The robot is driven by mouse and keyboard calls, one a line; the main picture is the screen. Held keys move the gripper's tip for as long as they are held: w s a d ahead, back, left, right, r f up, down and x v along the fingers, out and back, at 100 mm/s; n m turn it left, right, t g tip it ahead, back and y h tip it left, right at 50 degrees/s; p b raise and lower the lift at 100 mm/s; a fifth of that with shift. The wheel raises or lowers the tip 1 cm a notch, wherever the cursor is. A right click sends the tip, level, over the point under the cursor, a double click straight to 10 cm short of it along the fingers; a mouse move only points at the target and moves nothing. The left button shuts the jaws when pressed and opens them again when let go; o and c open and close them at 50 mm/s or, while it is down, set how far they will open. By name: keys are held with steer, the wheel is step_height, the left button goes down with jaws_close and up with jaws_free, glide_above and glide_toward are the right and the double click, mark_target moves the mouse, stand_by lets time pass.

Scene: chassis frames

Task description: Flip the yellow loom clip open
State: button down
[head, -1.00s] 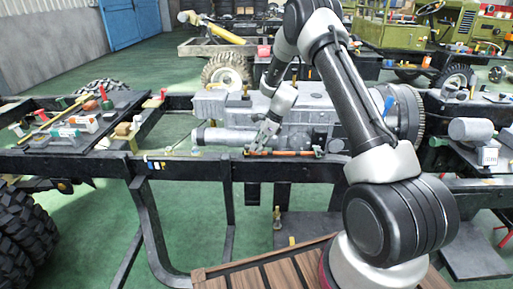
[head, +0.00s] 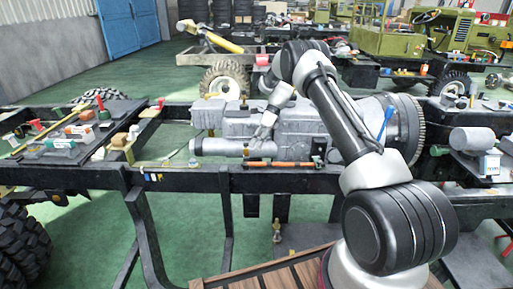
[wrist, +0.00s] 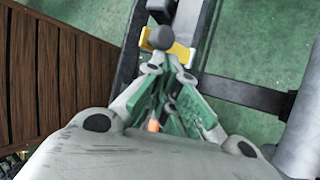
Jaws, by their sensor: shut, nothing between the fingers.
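The yellow clip (wrist: 207,53) shows in the wrist view on a dark rail, just beyond my fingertips. A dark grey ball-shaped knob (wrist: 160,38) covers part of its left side. My gripper (wrist: 168,68) is shut and empty, its tips close to the near edge of the yellow part; I cannot tell whether they touch. In the head view my gripper (head: 250,150) points down at the front rail, beside a small yellow spot (head: 245,154) that may be the same clip. Whether the clip is open or shut is too small to tell.
An orange-red rod (head: 285,164) lies along the front rail (head: 330,179), right of my gripper. A grey engine block (head: 285,125) stands just behind. A black board (head: 65,145) with small parts is at the left. Green floor (head: 185,225) shows below the rail.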

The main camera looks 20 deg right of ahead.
steer(key=w, duration=0.2)
steer(key=shift+w+d+f, duration=0.15)
steer(key=shift+w+d, duration=0.2)
steer(key=shift+d, duration=0.05)
stand_by(1.4)
steer(key=shift+r, duration=0.85)
steer(key=v, duration=1.2)
